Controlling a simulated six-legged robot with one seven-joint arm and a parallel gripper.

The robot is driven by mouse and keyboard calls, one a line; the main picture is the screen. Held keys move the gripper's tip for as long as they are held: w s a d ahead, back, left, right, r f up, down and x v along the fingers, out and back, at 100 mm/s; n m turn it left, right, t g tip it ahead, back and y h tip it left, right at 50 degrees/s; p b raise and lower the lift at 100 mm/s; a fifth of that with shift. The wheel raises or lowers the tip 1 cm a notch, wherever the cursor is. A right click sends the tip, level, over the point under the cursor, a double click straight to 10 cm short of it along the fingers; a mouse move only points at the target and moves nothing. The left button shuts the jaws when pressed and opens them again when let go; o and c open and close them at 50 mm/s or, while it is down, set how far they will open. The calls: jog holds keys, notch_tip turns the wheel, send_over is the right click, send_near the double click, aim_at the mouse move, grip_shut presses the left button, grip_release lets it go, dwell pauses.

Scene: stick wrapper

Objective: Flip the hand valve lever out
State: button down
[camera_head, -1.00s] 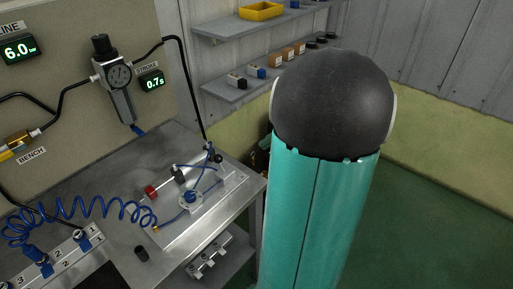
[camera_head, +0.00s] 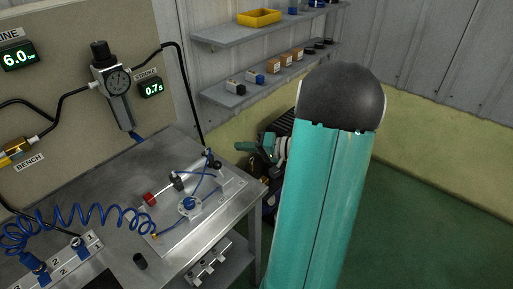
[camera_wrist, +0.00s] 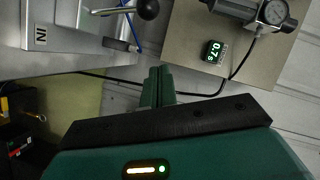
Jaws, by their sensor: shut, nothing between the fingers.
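The hand valve lever, a metal rod with a black ball knob (camera_wrist: 148,9), shows at the top edge of the wrist view. A dark knob (camera_head: 216,164) at the back right of the bench plate looks like the same one in the head view. My gripper (camera_wrist: 158,72) has its green fingers together and empty, apart from the knob and below it in the wrist view. In the head view my gripper (camera_head: 243,147) shows small beside the bench's right end, partly hidden by my arm. The valve body is only partly in view.
The metal plate (camera_head: 158,238) on the bench carries a cylinder, blue tubes and a round blue fitting (camera_head: 190,204). A regulator (camera_head: 117,85) and a 0.7s display (camera_head: 151,88) are on the panel. Shelves (camera_head: 235,95) are behind. The green floor (camera_head: 430,240) at right is clear.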

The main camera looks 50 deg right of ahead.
jog(key=a, duration=0.1)
jog(key=w+a+f, duration=0.1)
jog(key=w+a, duration=0.1)
jog(key=a, duration=0.1)
jog(key=shift+f, duration=0.4)
jog(key=shift+s+a+f, duration=0.1)
jog(key=shift+a+f, duration=0.15)
jog(key=shift+a, duration=0.1)
jog(key=shift+a, duration=0.1)
